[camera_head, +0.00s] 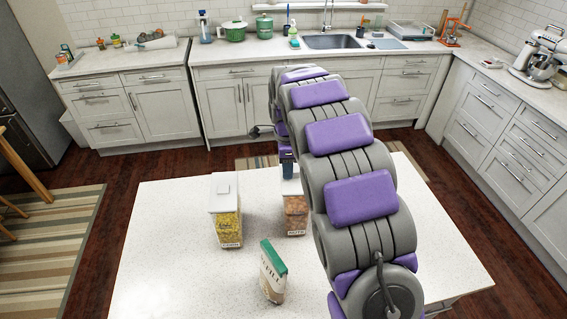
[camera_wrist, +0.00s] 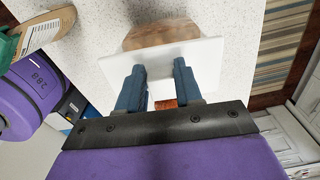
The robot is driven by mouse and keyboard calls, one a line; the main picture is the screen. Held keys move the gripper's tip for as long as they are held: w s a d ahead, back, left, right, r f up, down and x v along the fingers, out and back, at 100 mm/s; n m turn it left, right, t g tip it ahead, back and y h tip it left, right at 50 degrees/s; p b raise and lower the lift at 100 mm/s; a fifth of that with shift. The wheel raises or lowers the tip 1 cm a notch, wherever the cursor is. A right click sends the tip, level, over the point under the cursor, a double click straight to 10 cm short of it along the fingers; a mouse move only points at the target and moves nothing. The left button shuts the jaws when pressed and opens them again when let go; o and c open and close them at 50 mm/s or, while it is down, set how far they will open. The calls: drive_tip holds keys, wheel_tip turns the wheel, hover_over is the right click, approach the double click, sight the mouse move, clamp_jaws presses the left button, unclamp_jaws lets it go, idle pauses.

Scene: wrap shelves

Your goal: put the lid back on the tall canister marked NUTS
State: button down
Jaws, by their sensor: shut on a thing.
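The canister marked NUTS (camera_head: 295,214), clear with brown contents, stands on the white island, partly hidden by my arm. My gripper (camera_head: 287,168) is above it, pointing down. In the wrist view my gripper (camera_wrist: 160,70) is shut on the white square lid (camera_wrist: 199,51), with its blue fingers against the lid's near side. The grip itself is mostly hidden. The canister's brown contents (camera_wrist: 160,32) show just beyond the lid. The lid is over or at the canister's top; I cannot tell whether it touches the rim.
A yellow-filled canister (camera_head: 226,224) with a white lid stands left of the NUTS canister. A carton with a green top (camera_head: 272,270) stands in front. The island's left part (camera_head: 160,240) is clear. Counters line the back and right.

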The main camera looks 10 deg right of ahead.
drive_tip(key=shift+d, duration=1.15)
drive_tip(key=shift+s+a+p, duration=0.1)
drive_tip(key=shift+a+p, duration=0.3)
drive_tip(key=shift+a, duration=1.1)
drive_tip(key=shift+d, duration=0.75)
drive_tip(key=shift+a, duration=0.1)
drive_tip(key=shift+a+f, duration=0.4)
drive_tip(key=shift+a, duration=0.05)
drive_tip(key=shift+d, duration=0.45)
